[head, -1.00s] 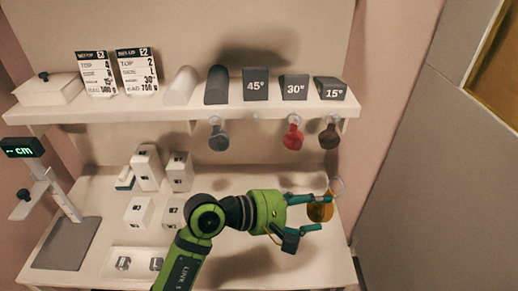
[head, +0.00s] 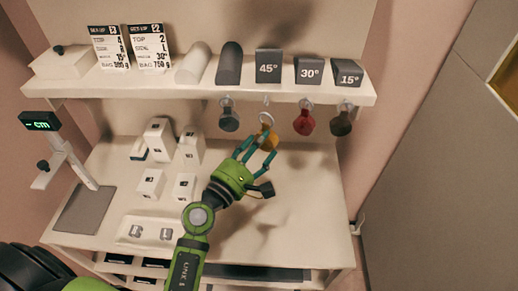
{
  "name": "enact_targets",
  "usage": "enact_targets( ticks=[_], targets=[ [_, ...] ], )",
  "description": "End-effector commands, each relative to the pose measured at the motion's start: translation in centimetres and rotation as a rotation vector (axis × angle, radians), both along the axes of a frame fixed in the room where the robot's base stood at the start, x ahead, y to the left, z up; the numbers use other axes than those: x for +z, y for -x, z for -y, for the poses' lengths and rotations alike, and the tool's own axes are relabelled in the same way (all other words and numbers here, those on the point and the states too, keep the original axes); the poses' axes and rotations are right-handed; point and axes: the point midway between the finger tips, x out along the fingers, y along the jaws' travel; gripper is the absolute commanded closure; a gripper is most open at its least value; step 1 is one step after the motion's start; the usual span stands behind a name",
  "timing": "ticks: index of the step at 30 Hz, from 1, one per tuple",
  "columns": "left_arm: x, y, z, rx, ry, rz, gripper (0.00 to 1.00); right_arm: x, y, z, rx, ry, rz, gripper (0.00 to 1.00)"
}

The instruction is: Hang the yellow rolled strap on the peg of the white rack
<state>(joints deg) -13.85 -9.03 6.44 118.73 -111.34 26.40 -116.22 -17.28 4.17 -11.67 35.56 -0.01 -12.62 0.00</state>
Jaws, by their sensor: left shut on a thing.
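The yellow rolled strap (head: 268,139) is between the fingers of my left gripper (head: 257,150), below the front edge of the shelf. My left gripper is shut on it. A pale loop (head: 266,118) shows at the top of the strap, just under a small peg (head: 266,100) on the white rack (head: 200,97). I cannot tell whether the loop touches the peg or is around it. The peg is between the hanging grey strap and the hanging red strap. My right gripper is not in view.
A grey strap (head: 229,119), a red strap (head: 304,122) and a dark strap (head: 341,123) hang close by from the rack. Wedges marked 45° (head: 268,66), 30° (head: 309,72) and 15° (head: 347,74) stand above. White boxes (head: 159,138) stand on the table; its right part is clear.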

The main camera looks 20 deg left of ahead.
Motion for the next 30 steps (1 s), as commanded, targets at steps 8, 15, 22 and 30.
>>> enact_targets(
  ticks=[8, 15, 22, 30],
  targets=[
    [-0.1, -1.7, -0.5, -0.001, 0.001, 0.002, 0.72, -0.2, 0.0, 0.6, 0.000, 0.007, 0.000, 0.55],
    [-0.3, -3.1, -0.9, 0.001, 0.002, 0.002, 0.72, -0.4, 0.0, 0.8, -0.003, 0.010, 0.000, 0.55],
    [-0.3, -4.4, -1.2, -0.001, 0.001, 0.002, 0.72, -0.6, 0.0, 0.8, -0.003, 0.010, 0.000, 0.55],
    [-0.5, -5.9, -1.7, 0.000, 0.000, 0.001, 0.72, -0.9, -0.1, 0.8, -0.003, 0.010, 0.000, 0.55]
  ],
)
